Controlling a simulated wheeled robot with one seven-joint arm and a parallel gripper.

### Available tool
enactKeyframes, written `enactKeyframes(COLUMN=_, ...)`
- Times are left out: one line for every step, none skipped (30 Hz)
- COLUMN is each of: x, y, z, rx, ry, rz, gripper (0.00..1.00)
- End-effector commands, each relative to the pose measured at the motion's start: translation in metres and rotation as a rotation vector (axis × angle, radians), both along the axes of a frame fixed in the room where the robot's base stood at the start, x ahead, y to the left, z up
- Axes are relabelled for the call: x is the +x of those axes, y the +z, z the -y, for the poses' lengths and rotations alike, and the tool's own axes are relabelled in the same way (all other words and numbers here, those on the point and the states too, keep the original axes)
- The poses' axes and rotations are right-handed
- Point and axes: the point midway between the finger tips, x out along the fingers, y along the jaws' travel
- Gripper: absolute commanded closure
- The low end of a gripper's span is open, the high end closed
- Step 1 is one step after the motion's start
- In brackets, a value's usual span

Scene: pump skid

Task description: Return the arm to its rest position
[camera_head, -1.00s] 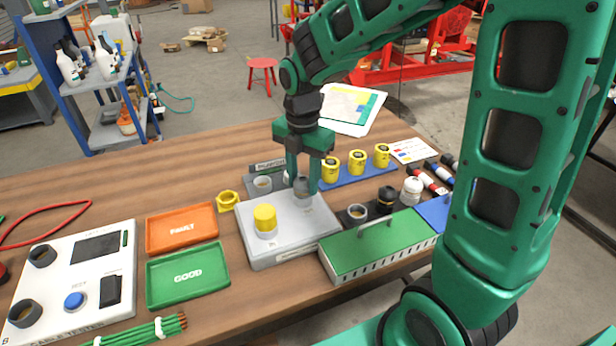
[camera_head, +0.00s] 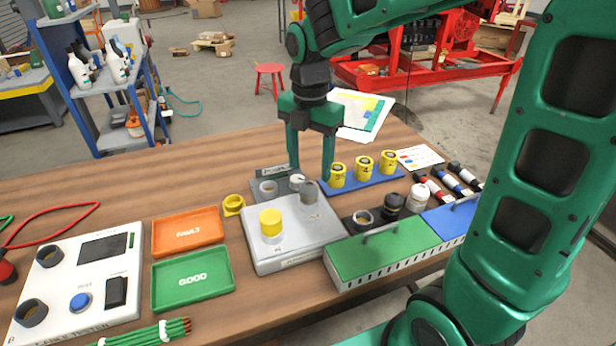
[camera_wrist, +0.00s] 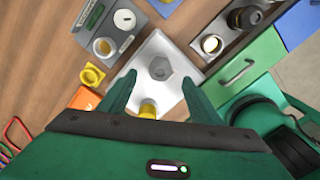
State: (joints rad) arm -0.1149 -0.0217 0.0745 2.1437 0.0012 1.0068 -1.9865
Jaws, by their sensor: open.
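My gripper (camera_head: 311,172) is open and empty, pointing down above the back of the white box (camera_head: 287,257). Its two green fingers stand apart over a grey fitting (camera_head: 309,193) on that box. In the wrist view the grey fitting (camera_wrist: 161,68) lies between and beyond the fingertips, apart from them. A yellow cylinder (camera_head: 270,221) stands on the same box at the front left. In the wrist view the yellow cylinder (camera_wrist: 148,109) is partly hidden by my gripper.
Several yellow cylinders (camera_head: 363,165) stand on a blue rack behind the box. A green-lidded case (camera_head: 383,247) with a handle is at right. The orange tray (camera_head: 188,232), green tray (camera_head: 192,279) and white tester (camera_head: 113,277) lie at left. Free space is above the table.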

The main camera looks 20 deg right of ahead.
Motion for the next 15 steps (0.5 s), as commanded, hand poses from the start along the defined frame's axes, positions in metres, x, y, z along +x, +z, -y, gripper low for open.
enactKeyframes(x=0.001, y=0.010, z=0.000, rx=0.001, ry=0.000, rz=0.003, gripper=0.42)
enactKeyframes(x=0.001, y=0.014, z=0.000, rx=0.000, ry=0.000, rz=0.002, gripper=0.42)
enactKeyframes(x=0.001, y=0.020, z=0.000, rx=0.000, ry=0.000, rz=0.002, gripper=0.42)
enactKeyframes(x=0.001, y=0.024, z=0.000, rx=0.000, ry=0.000, rz=0.002, gripper=0.42)
enactKeyframes(x=0.001, y=0.027, z=0.000, rx=0.000, ry=0.000, rz=0.002, gripper=0.42)
enactKeyframes(x=0.001, y=0.031, z=0.000, rx=0.000, ry=0.000, rz=0.000, gripper=0.42)
enactKeyframes(x=0.001, y=0.033, z=0.000, rx=0.001, ry=0.000, rz=0.001, gripper=0.42)
enactKeyframes(x=0.001, y=0.035, z=0.000, rx=0.001, ry=0.000, rz=0.001, gripper=0.42)
enactKeyframes(x=0.001, y=0.037, z=0.000, rx=0.000, ry=0.000, rz=0.000, gripper=0.42)
enactKeyframes(x=0.001, y=0.038, z=0.000, rx=-0.001, ry=0.000, rz=-0.001, gripper=0.42)
enactKeyframes(x=0.000, y=0.039, z=0.000, rx=-0.001, ry=0.000, rz=-0.001, gripper=0.42)
enactKeyframes(x=0.000, y=0.039, z=0.000, rx=-0.001, ry=0.000, rz=-0.001, gripper=0.42)
enactKeyframes(x=0.000, y=0.040, z=0.000, rx=0.000, ry=-0.002, rz=-0.002, gripper=0.42)
enactKeyframes(x=0.000, y=0.040, z=0.001, rx=-0.001, ry=-0.007, rz=-0.002, gripper=0.42)
enactKeyframes(x=-0.001, y=0.040, z=0.003, rx=-0.001, ry=-0.023, rz=-0.002, gripper=0.42)
